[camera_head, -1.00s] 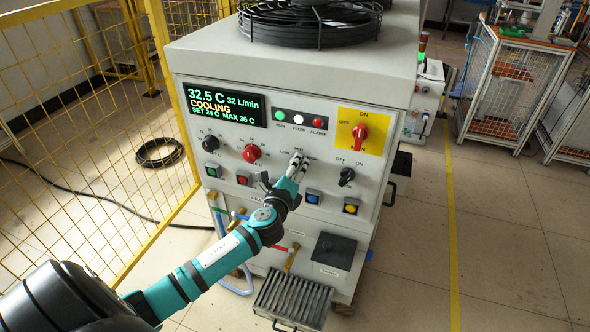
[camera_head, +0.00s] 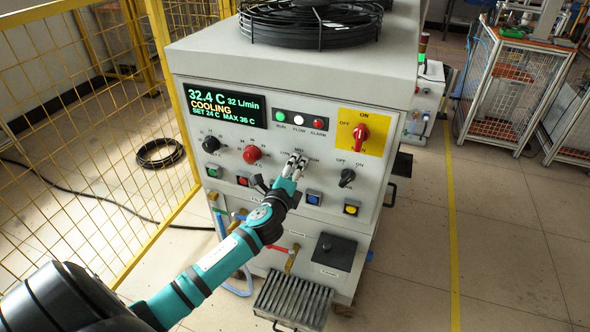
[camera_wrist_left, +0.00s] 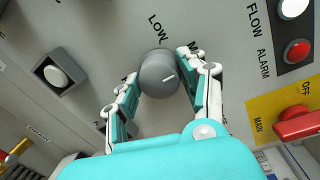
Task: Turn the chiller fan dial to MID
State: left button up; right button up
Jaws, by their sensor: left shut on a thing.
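The chiller fan dial (camera_wrist_left: 158,74) is a round grey knob with a short white line on its face. In the left wrist view the line sits right of the knob's middle. The printed words LOW and MID stand above it and to its upper right; MID is partly hidden by a finger. My left gripper (camera_wrist_left: 160,90) has one finger on each side of the knob and is shut on it. In the head view my left gripper (camera_head: 293,166) is at the front panel (camera_head: 222,150) and hides most of the dial. My right gripper is out of view.
A black dial (camera_head: 211,144) and a red dial (camera_head: 252,154) are left of the gripper; another black dial (camera_head: 347,177) is right. The display (camera_head: 225,103) reads 32.4 C, COOLING. A yellow mesh fence (camera_head: 90,130) stands left.

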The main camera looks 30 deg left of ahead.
pick_arm(q)
jog(key=o, duration=1.2)
jog(key=shift+c, duration=0.2)
jog(key=v, duration=1.2)
jog(key=s+d+f+n+g+h, duration=0.1)
jog(key=s+f+n+g, duration=0.2)
jog(key=f, duration=0.9)
jog(key=s+f+n+g+h, duration=0.15)
jog(key=s+f, duration=0.25)
jog(key=f, duration=0.7)
jog(key=s+d+f+n+g, duration=0.15)
jog(key=s+f+g, duration=0.25)
jog(key=f, duration=0.8)
jog(key=s+d+f+n+g, duration=0.2)
jog(key=s+f, duration=0.4)
jog(key=s, duration=0.4)
jog(key=s+d+f+n+g+h, duration=0.1)
jog(key=s+d+f+n+g, duration=0.1)
jog(key=s+f, duration=0.4)
jog(key=s+d+f+n+g+h, duration=0.1)
jog(key=s+d+f+n+g, duration=0.2)
jog(key=s, duration=1.1)
notch_tip(320, 180, down, 4)
jog(key=shift+d+r+n+p, duration=0.1)
jog(key=shift+d+n+p, duration=0.45)
jog(key=shift+n, duration=0.65)
